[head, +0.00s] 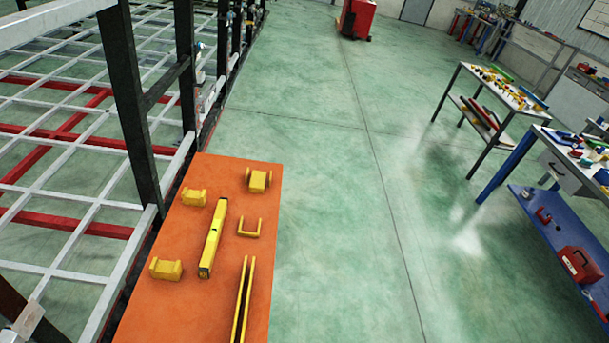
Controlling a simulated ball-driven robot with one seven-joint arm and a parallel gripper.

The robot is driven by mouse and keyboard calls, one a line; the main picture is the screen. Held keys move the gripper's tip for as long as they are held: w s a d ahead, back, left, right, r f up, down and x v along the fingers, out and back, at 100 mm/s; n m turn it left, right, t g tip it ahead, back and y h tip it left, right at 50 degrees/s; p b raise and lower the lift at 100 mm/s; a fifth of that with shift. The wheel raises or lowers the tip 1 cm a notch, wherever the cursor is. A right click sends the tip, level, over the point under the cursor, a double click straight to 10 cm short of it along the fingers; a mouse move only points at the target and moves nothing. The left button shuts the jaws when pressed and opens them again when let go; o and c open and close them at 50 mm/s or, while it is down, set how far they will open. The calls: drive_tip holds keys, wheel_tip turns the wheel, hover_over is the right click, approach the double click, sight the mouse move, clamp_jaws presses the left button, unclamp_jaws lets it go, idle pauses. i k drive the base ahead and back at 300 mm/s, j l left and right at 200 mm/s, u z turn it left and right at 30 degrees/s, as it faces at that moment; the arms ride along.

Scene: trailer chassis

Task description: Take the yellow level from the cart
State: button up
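The yellow level (213,238) lies on the orange top of the cart (207,303), near its middle. It is a long bar with dark ends, pointing away and slightly to the right. Yellow blocks lie around it: one at the left (193,197), one at the far right (258,180) and one at the near left (166,269). A yellow U-shaped bracket (249,228) lies just right of the level. A long yellow channel piece (243,300) lies at the near right. My gripper is not in view.
A trailer chassis frame (130,110) of dark posts and pale bars stands along the cart's left side. Tables with tools (505,85) and a blue workbench (560,230) stand at the right. A red machine (356,18) is far back. The green floor (370,220) between is clear.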

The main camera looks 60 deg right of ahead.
sight(204, 268)
drive_tip(key=z, duration=0.9)
drive_tip(key=k, duration=0.3)
drive_tip(key=k+u, duration=0.1)
drive_tip(key=u, duration=0.3)
drive_tip(key=k+u, duration=0.15)
drive_tip(key=u, duration=0.3)
drive_tip(key=k+j+u, duration=0.1)
drive_tip(key=u, duration=0.3)
drive_tip(key=i+l, duration=0.15)
drive_tip(key=l, duration=0.2)
drive_tip(key=i+l+u, duration=0.1)
drive_tip(key=l, duration=0.25)
drive_tip(key=i+l, duration=0.15)
drive_tip(key=l, duration=0.2)
drive_tip(key=i+l+u, duration=0.1)
drive_tip(key=l, duration=0.3)
drive_tip(key=i+l, duration=0.15)
drive_tip(key=l, duration=0.2)
drive_tip(key=i+l+u, duration=0.15)
drive_tip(key=l, duration=0.25)
drive_tip(key=i+l, duration=0.1)
drive_tip(key=l, duration=0.3)
drive_tip(key=i+l, duration=0.1)
drive_tip(key=l, duration=0.25)
drive_tip(key=i+l, duration=0.1)
drive_tip(key=l, duration=0.3)
drive_tip(key=i+l, duration=0.1)
drive_tip(key=l, duration=0.65)
drive_tip(key=i, duration=0.05)
